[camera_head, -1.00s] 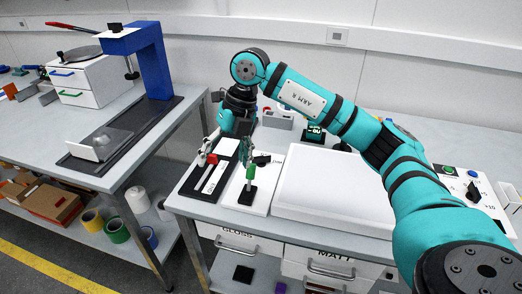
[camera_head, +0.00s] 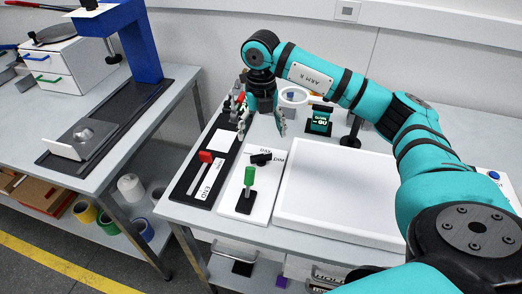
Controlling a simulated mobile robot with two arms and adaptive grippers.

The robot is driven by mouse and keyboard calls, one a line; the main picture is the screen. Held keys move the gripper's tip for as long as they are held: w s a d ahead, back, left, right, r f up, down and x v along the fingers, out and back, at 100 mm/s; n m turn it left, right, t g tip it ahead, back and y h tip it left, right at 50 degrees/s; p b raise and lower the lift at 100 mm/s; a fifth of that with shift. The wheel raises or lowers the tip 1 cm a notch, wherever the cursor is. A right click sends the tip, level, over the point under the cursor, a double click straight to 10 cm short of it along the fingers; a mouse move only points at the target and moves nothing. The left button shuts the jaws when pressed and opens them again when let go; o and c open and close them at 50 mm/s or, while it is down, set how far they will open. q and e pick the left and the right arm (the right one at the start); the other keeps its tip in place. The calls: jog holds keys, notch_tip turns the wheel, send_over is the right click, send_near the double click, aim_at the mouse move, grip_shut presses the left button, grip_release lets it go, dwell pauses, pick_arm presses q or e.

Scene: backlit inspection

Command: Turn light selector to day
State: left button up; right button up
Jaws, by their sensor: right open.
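The light selector appears to be the black knob (camera_head: 261,158) at the back of a white plate (camera_head: 229,203) on the bench. Small printed labels (camera_head: 279,159) sit beside and behind it, too small and tilted to read surely. The knob's bar lies roughly crosswise; I cannot tell which label it points to. My right gripper (camera_head: 262,128) is open and empty, pointing down behind the knob, with its fingers spread and apart from it. My left gripper is not in view.
A green-handled lever (camera_head: 248,178) stands on the same plate in front of the knob. A red-handled slider (camera_head: 206,157) is on its left. A large white panel (camera_head: 340,195) lies to the right. A small display (camera_head: 320,121) and a round white-rimmed item (camera_head: 293,96) stand behind.

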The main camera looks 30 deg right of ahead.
aim_at(261, 154)
notch_tip(261, 154, down, 8)
jog(key=shift+r+p, duration=0.25)
jog(key=shift+p, duration=0.25)
jog(key=shift+f, duration=0.55)
jog(key=c, duration=1.2)
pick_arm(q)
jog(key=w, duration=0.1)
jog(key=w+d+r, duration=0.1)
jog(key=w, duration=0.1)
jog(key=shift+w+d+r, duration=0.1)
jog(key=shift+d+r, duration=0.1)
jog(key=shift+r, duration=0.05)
